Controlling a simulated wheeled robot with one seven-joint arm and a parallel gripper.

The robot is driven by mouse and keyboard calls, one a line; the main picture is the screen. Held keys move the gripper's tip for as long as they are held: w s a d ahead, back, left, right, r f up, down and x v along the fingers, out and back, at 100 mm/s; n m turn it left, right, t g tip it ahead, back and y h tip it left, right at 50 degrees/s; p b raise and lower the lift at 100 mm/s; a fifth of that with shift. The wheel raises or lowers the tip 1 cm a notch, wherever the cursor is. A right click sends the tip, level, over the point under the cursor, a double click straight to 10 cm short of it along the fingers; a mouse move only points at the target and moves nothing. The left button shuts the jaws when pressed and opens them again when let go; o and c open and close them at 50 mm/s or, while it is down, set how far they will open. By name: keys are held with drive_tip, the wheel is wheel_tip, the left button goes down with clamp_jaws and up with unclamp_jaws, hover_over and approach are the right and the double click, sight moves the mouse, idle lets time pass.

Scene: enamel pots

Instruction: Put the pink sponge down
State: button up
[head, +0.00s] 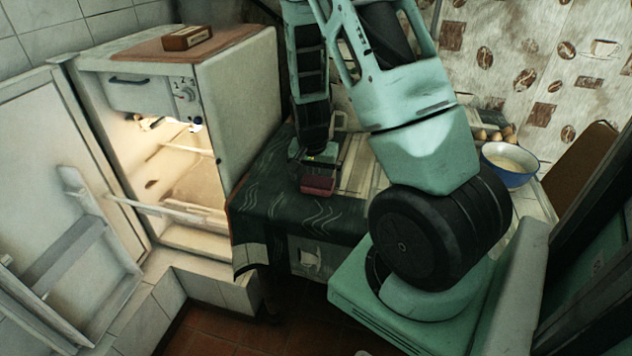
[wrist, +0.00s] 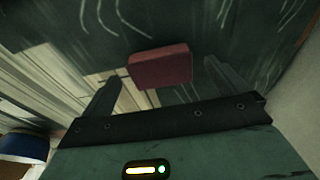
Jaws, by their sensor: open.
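The pink sponge (head: 318,185) rests on the dark patterned cloth (head: 270,205) on the counter, near its front edge. It looks like a small dull red-pink block. My gripper (head: 318,165) is just behind and above it in the head view. In the wrist view, the sponge (wrist: 160,66) lies between and beyond the two spread fingers of my gripper (wrist: 165,90), with a gap on each side. My gripper is open and holds nothing. My arm hides part of the counter.
An open fridge (head: 240,95) stands left of the counter, with a small brown box (head: 187,38) on top. A blue-rimmed bowl (head: 509,165) stands at the right, with several eggs (head: 496,134) behind it. The cloth left of the sponge is clear.

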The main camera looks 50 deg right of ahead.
wheel_tip(320, 180, up, 9)
drive_tip(key=a+p, duration=0.1)
drive_tip(key=a, duration=0.1)
drive_tip(key=s+a+r+n+y, duration=0.1)
drive_tip(key=a+r+n, duration=0.3)
drive_tip(key=a, duration=0.8)
drive_tip(key=s+a+r+n+y, duration=0.15)
drive_tip(key=a+n, duration=0.45)
drive_tip(key=a, duration=0.7)
drive_tip(key=s+a+r+n, duration=0.3)
drive_tip(key=s+a+n, duration=0.8)
drive_tip(key=s, duration=0.3)
drive_tip(key=shift+a+r+g, duration=0.25)
drive_tip(key=shift+a+g, duration=0.15)
drive_tip(key=shift+a, duration=0.15)
wheel_tip(320, 180, up, 2)
drive_tip(key=p, duration=0.2)
drive_tip(key=shift+r+p, duration=0.25)
drive_tip(key=shift+p, duration=0.1)
drive_tip(key=shift+o, duration=0.2)
